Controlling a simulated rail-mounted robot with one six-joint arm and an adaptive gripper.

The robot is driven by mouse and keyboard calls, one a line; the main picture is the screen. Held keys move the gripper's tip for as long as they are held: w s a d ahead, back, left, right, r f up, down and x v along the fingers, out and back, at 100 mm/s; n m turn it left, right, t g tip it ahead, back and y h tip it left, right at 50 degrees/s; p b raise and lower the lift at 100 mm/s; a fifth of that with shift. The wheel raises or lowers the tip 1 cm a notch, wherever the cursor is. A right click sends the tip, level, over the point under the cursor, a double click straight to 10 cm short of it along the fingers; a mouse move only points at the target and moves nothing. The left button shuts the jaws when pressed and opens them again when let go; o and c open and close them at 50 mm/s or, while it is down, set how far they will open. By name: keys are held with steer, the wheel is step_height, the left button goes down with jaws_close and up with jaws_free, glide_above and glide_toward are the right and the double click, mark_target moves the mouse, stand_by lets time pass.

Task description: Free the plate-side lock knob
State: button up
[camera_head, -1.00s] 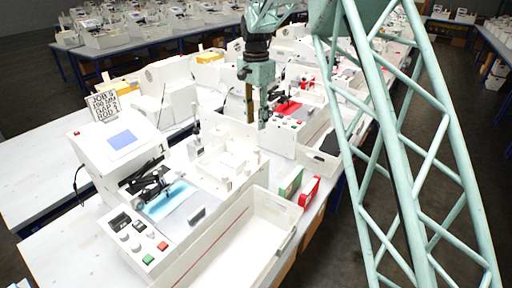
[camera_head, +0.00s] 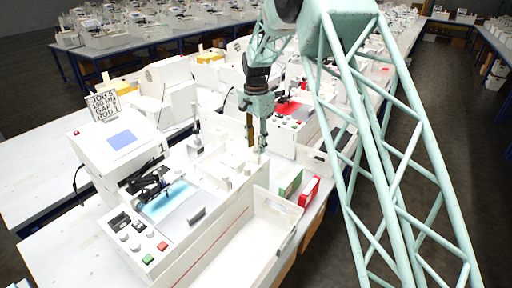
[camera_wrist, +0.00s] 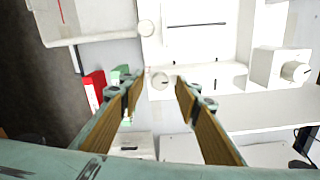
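My gripper (camera_head: 257,148) hangs, fingers down, over the white fixture (camera_head: 228,160) behind the clear tray. In the wrist view my gripper (camera_wrist: 160,88) is open, with its two brown-padded fingers apart. A round white knob (camera_wrist: 160,81) with a small dark mark shows between the fingertips; I cannot tell how far below them it is. A second pale round knob (camera_wrist: 146,28) sits above it in the picture. A third knob (camera_wrist: 295,71) sits on a white block at the right. No label shows which is the plate-side lock knob.
A white machine with a blue screen (camera_head: 122,140) stands left, with a button panel (camera_head: 140,240) in front. An empty white tray (camera_head: 235,235) lies at the front right. Green (camera_head: 290,183) and red (camera_head: 309,191) boxes stand right of the fixture. A low white wall (camera_head: 228,128) rises behind it.

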steer(key=shift+f, duration=0.5)
steer(key=c, duration=0.8)
steer(key=shift+c, duration=0.2)
steer(key=shift+n, duration=0.5)
steer(key=n, duration=1.6)
steer(key=shift+n+p, duration=0.3)
steer(key=shift+n, duration=0.1)
